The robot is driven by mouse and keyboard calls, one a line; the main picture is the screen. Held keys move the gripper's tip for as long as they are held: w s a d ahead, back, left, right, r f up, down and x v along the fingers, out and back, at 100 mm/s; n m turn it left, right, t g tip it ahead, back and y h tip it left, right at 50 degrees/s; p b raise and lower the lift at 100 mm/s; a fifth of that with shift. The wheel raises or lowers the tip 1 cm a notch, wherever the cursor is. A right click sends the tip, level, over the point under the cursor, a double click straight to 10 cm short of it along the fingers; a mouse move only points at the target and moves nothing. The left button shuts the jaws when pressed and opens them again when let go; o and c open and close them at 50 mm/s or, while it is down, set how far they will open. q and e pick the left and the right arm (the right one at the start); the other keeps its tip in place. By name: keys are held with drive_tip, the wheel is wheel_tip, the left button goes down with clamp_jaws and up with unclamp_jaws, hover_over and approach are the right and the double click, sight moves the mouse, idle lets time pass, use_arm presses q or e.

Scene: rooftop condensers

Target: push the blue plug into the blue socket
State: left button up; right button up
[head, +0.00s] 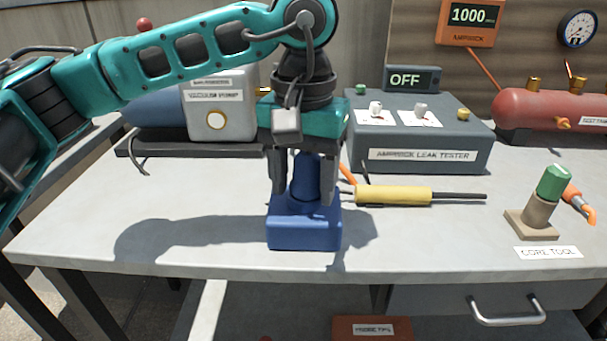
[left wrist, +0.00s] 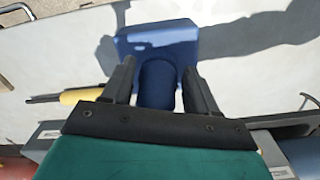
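The blue plug (head: 305,178) is an upright blue cylinder over the blue socket (head: 304,234), a square block near the table's front edge. Its lower end meets the socket; how deep it sits I cannot tell. My left gripper (head: 302,192) points down with one finger on each side of the plug. In the left wrist view, the plug (left wrist: 157,84) stands between the fingertips (left wrist: 158,70), with narrow gaps beside it, so the gripper looks open around it. The socket (left wrist: 157,38) shows beyond. My right gripper is out of view.
A yellow-handled probe (head: 393,195) lies right of the socket, before the grey leak tester (head: 420,155). A vacuum pump (head: 205,110) stands back left. A green-capped core tool (head: 547,195) stands at right. The table's left front is clear.

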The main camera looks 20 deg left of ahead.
use_arm(q)
drive_tip(key=shift+o, duration=1.4)
